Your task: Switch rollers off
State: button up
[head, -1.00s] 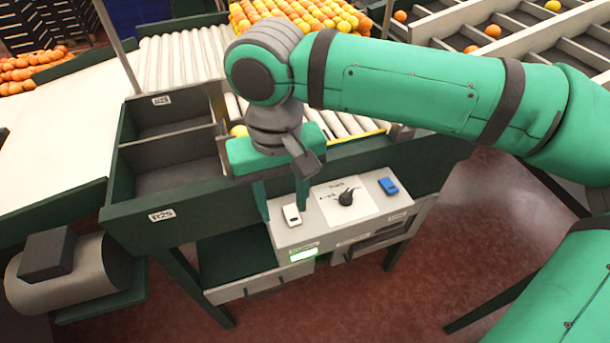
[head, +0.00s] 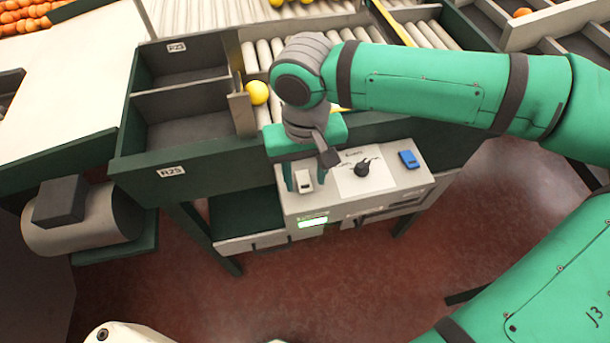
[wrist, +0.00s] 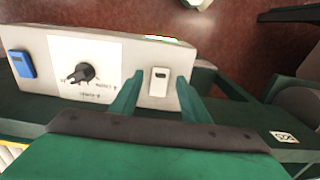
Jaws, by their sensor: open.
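The control box (head: 405,199) is light grey and fixed to the front of the dark green sorting line. On its top are a white rocker switch (head: 304,181), a black rotary knob (head: 362,167) on a white label plate, and a blue switch (head: 409,159). A green display (head: 313,222) glows on its front. My gripper (wrist: 157,95) is open and empty, its green fingers either side of the white switch (wrist: 159,79) in the wrist view. I cannot tell whether they touch it. The knob (wrist: 82,73) and blue switch (wrist: 22,64) also show there.
A yellow fruit (head: 257,92) lies on the rollers (head: 262,57) beside the grey divider. Two bins, the nearer labelled R25 (head: 172,172), stand left of my gripper. A cylindrical motor (head: 85,218) sits lower left. The red floor in front is open.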

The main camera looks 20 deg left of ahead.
jog(key=shift+f, duration=0.55)
jog(key=c, duration=1.1)
jog(key=shift+o, duration=0.2)
jog(key=shift+w+a+g+h, duration=0.25)
jog(key=shift+g+h, duration=0.25)
jog(key=shift+g, duration=0.3)
jog(key=shift+w+r+g+h, duration=0.1)
jog(key=shift+g+h, duration=0.4)
jog(key=shift+g, duration=0.1)
